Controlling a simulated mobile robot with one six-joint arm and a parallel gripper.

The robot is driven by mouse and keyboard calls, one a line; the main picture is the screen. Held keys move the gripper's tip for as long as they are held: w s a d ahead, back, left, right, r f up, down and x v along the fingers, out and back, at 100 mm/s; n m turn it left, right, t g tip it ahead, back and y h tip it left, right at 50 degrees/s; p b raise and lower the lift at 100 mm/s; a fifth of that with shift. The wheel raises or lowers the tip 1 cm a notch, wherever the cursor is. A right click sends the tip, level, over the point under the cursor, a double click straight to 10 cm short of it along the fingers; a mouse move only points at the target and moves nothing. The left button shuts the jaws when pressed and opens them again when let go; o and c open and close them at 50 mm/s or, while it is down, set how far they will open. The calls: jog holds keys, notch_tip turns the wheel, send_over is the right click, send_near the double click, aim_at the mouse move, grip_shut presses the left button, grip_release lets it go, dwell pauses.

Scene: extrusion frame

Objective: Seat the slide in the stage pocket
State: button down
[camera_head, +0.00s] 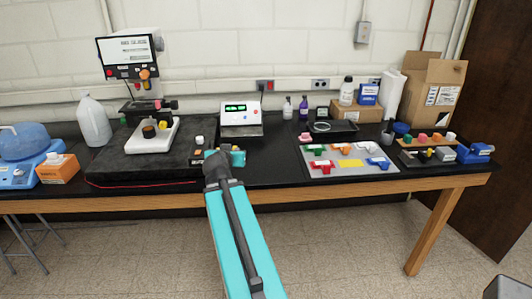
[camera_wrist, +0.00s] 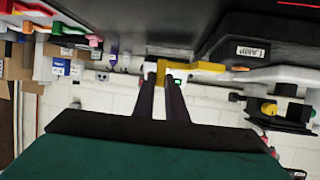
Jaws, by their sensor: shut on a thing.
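In the wrist view, which looks upside down, my gripper (camera_wrist: 162,72) is shut on a yellow piece (camera_wrist: 205,67). I take this piece to be the slide, and its broad part sticks out to the right of the fingertips. In the head view my gripper (camera_head: 214,157) is above the bench, just right of the black slab, and the held piece is mostly hidden there. The microscope (camera_head: 155,137) stands on the slab to the left; it also shows at the right of the wrist view (camera_wrist: 281,112). The held piece is apart from it. The stage pocket cannot be made out.
The black slab (camera_head: 120,165) fills the bench left of my gripper. A white instrument (camera_head: 241,129) stands behind it. To the right is a grey mat (camera_head: 330,169) with several coloured parts. A water jug (camera_head: 94,120) stands at the left. Bare bench lies between gripper and mat.

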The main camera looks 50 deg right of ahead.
jog(key=w+a+r+n+t+y+b, duration=0.1)
jog(key=w+a+n+t+y, duration=0.25)
jog(key=w+a, duration=0.65)
jog(key=w+a+r+n+t+y+b, duration=0.15)
jog(key=w+a+n+y, duration=0.35)
jog(key=a, duration=0.9)
jog(key=w+a+f+n+y+b, duration=0.1)
jog(key=w+a+f+b, duration=0.1)
jog(key=a, duration=0.6)
jog(key=w+a+f+n+t+y+b, duration=0.1)
jog(key=w+a+f+n+y+b, duration=0.1)
jog(key=a+b, duration=0.3)
jog(key=w+a, duration=0.1)
jog(key=a, duration=0.2)
jog(key=shift+w+a, duration=0.15)
jog(key=shift+a, duration=0.25)
